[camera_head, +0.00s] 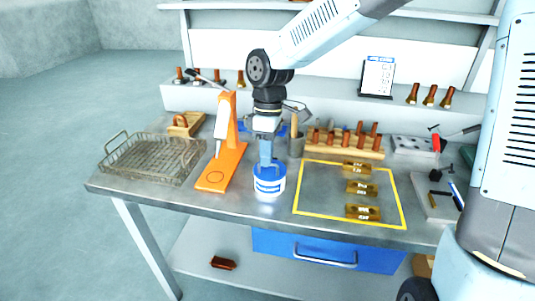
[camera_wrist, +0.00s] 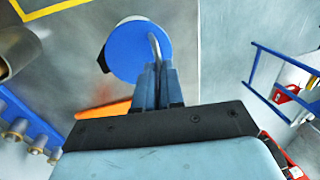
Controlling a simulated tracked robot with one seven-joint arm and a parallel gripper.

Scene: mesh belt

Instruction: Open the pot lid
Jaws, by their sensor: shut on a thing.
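A small white and blue pot (camera_head: 269,187) stands upright near the front edge of the metal table. Its blue lid (camera_head: 259,172) is on top, and I see no clear gap between lid and pot. The lid also shows in the wrist view (camera_wrist: 132,52) as a round blue disc. My gripper (camera_head: 267,165) points straight down at the lid's middle. In the wrist view my gripper (camera_wrist: 157,72) is shut on the thin grey lid handle (camera_wrist: 154,45).
An orange stand (camera_head: 228,160) is close on the left, with a wire basket (camera_head: 150,158) beyond it. A yellow-outlined area with brass blocks (camera_head: 362,188) lies to the right.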

